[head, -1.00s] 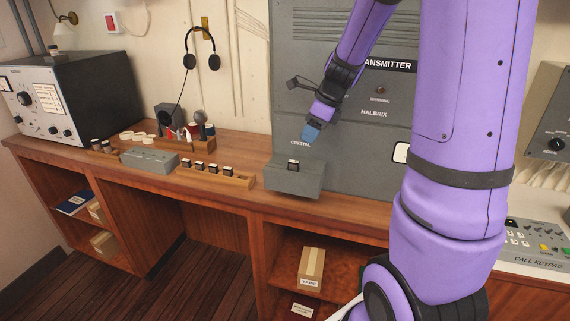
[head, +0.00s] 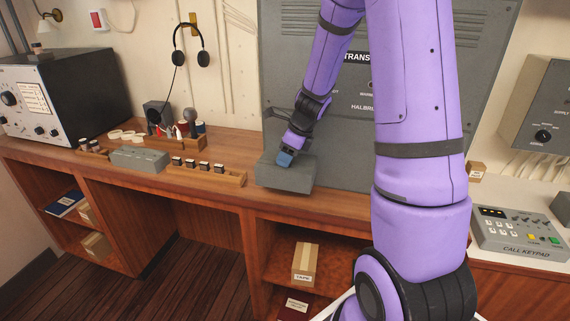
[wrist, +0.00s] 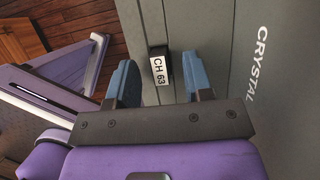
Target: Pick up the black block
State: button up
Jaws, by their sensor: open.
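The black block (wrist: 160,66) with a white label reading "CH 63" shows in the wrist view, just beyond my fingertips and roughly between their lines. It sits on the grey box (head: 285,177) below the transmitter panel. My gripper (wrist: 160,82) is open, with one blue finger to each side of the block. In the head view my gripper (head: 285,160) is down at the top of the grey box and hides the block there. I cannot tell whether a finger touches it.
The grey transmitter panel (head: 345,150) rises right behind the box. A wooden rack (head: 232,180) with several similar dark blocks stands to the left on the wooden desk (head: 215,137). A grey box (head: 138,160) and a radio (head: 75,90) stand farther left.

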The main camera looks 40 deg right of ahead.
jog(key=shift+f, duration=0.15)
grip_shut()
notch_tip(320, 180, up, 10)
dwell(0.7)
